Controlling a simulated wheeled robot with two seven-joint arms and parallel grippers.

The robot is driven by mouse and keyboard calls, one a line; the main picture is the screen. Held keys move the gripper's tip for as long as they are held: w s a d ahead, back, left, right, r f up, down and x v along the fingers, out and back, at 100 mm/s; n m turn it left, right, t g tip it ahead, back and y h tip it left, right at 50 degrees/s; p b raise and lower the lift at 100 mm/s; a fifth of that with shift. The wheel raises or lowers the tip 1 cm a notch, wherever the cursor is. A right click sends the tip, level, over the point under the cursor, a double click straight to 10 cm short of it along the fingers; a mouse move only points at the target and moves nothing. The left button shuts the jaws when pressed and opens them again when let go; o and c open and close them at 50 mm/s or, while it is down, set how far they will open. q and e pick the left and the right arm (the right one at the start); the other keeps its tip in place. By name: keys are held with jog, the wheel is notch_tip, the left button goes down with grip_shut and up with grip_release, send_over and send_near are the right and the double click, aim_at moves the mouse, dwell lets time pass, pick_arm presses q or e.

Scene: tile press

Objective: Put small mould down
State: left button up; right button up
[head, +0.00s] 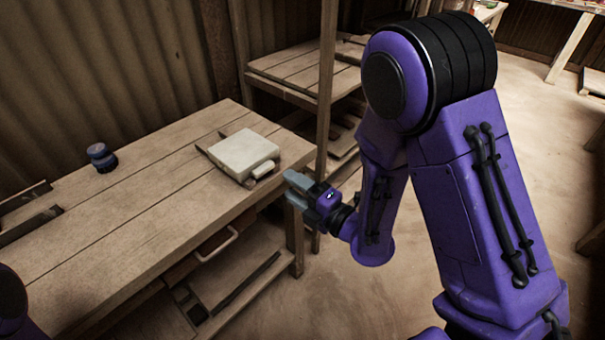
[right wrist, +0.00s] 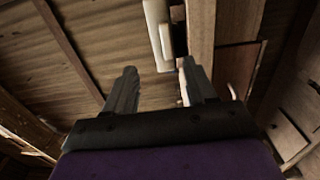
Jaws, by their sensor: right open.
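A pale, flat square block (head: 243,153) lies on the wooden workbench (head: 150,215) near its right end. A small pale piece (head: 264,169) lies at the block's near right edge, by the bench edge; it looks like the small mould. Pale shapes, likely the block (right wrist: 154,22) and the small piece (right wrist: 166,46), show beyond the fingers in the right wrist view. My right gripper (head: 289,187) is open and empty, just off the bench edge, to the right of the small piece and apart from it. My left gripper is out of view.
A dark round object (head: 102,158) stands at the back left of the bench. Dark-edged slats (head: 30,212) lie at the left end. A wooden post (head: 326,85) rises behind my right gripper, with shelves (head: 300,70) beyond. The middle bench top is clear.

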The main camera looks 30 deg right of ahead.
jog(key=s+d+f+m+g+h, duration=0.3)
jog(key=s+f+m+g, duration=0.15)
jog(key=f+m, duration=0.5)
jog(key=s+d+f+m+g+h, duration=0.4)
jog(key=f+m, duration=0.3)
jog(key=f, duration=0.5)
jog(key=s+d+f+m+g+h+p, duration=0.1)
jog(key=s+f+m+g, duration=0.1)
jog(key=s+m, duration=0.4)
jog(key=s+d+f+m+g+h+p, duration=0.1)
jog(key=s+f+m+g+p, duration=0.1)
jog(key=s+m, duration=0.4)
jog(key=s+f+g, duration=0.1)
jog(key=s, duration=0.4)
jog(key=shift+d+f+h, duration=0.15)
jog(key=shift+f+h, duration=0.15)
jog(key=shift+f, duration=0.05)
jog(key=shift+s, duration=0.1)
